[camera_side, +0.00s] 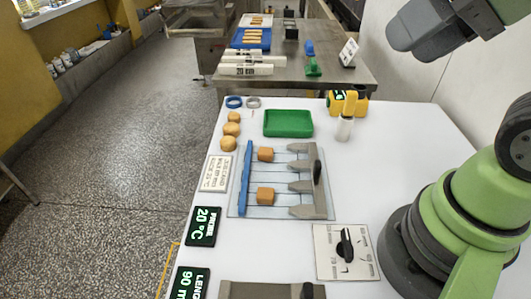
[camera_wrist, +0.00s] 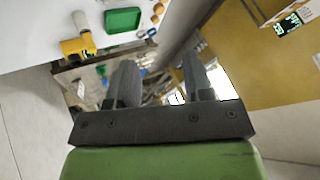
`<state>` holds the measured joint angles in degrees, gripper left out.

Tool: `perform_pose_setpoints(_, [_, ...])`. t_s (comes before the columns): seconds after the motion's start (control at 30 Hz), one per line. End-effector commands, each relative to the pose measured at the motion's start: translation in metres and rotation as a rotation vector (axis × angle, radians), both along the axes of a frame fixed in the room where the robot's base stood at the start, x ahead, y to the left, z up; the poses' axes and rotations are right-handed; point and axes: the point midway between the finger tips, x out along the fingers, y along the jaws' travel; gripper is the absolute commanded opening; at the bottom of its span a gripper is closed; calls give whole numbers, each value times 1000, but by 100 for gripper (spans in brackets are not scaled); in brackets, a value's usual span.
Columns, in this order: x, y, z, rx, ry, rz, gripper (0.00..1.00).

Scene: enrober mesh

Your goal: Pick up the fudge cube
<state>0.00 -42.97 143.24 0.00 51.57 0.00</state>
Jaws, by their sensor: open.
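Two brown fudge-like cubes sit on a pale wire mesh plate (camera_side: 282,212) in the side view. The far cube (camera_side: 265,154) and the near cube (camera_side: 266,196) lie between a blue bar (camera_side: 245,178) and grey wedge-shaped pieces (camera_side: 308,187). I cannot tell from looks which one is the fudge cube. My gripper (camera_wrist: 158,84) is open and empty in the wrist view, high and away from the cubes. Its fingertips are not clearly visible in the side view. Neither cube can be made out in the wrist view.
A green tray (camera_side: 288,123), a yellow device (camera_side: 347,103) and a white bottle (camera_side: 344,129) stand behind the mesh. Three round brown pieces (camera_side: 231,130) lie at the left edge. A dial plate (camera_side: 346,252) and black displays (camera_side: 202,226) are nearer. White table shows right of the mesh.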

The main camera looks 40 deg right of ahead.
Motion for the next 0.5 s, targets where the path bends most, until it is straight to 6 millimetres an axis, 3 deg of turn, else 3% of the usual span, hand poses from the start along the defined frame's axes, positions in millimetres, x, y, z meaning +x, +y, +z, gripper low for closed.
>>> perform_pose_setpoints(0.07, [0,0,0,0,0,0,46])
perform_pose_setpoints(0.13, [0,0,0,0,0,0,62])
perform_pose_setpoints(0.5, [8,0,2,-19,17,22,62])
